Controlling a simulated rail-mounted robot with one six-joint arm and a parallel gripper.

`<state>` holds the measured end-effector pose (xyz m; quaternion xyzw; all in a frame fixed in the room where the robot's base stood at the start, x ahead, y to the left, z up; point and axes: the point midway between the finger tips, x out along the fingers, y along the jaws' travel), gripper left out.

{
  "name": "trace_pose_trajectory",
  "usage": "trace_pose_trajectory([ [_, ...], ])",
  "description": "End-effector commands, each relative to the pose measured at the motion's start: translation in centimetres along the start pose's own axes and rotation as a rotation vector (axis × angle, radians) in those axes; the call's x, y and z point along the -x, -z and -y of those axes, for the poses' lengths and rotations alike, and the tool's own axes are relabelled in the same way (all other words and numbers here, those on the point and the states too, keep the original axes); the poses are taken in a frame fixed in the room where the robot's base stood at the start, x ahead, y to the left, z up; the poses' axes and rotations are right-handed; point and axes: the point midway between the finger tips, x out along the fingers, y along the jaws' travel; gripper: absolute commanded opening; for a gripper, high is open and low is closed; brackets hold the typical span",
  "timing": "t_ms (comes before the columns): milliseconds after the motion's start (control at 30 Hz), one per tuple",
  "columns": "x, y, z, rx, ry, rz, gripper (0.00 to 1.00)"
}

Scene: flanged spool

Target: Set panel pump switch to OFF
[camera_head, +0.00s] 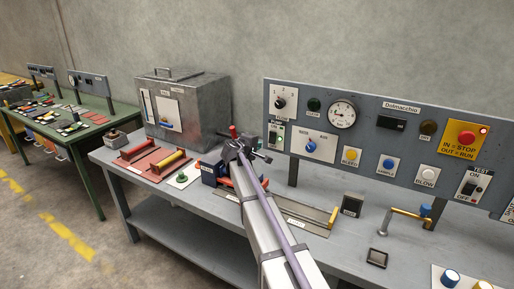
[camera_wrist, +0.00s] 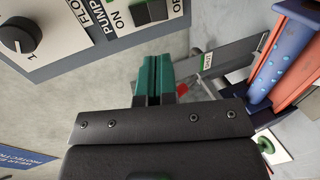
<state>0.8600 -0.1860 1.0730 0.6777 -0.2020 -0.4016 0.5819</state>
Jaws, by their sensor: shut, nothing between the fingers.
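The pump switch (camera_head: 276,137) is on a pale plate at the lower left of the grey control panel (camera_head: 370,122), under a PUMP label. In the wrist view the pump switch (camera_wrist: 150,12) is at the top edge, partly cut off. Its dark rocker has a green part near the ON label; I cannot tell its position for certain. My gripper (camera_head: 262,156) is below and slightly left of the switch in the head view. Its green fingers (camera_wrist: 153,76) are shut and empty in the wrist view, apparently apart from the switch.
A selector knob (camera_head: 280,102) sits above the switch, and a blue knob (camera_head: 310,146) to its right. A metal box (camera_head: 182,108) stands left on the bench. Red racks (camera_head: 150,160) lie before it. A low tray (camera_head: 300,212) lies below the panel.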

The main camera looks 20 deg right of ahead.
Motion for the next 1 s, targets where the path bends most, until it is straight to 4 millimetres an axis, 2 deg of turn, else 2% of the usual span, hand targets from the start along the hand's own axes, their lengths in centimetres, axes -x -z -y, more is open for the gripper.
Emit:
trace_pose_trajectory([
  [33, -1.4, 0.2, 0.3, 0.0, 0.0, 0.002, 0.0],
  [200, -5.3, 0.1, 0.3, -0.001, -0.001, 0.002, 0.0],
  [433, -9.6, 0.1, 0.2, -0.001, 0.0, 0.001, 0.0],
  [600, -10.9, 0.1, 0.1, 0.0, 0.0, 0.0, 0.0],
  [1000, -11.5, 0.0, 0.3, 0.0, 0.0, 0.0, 0.0],
])
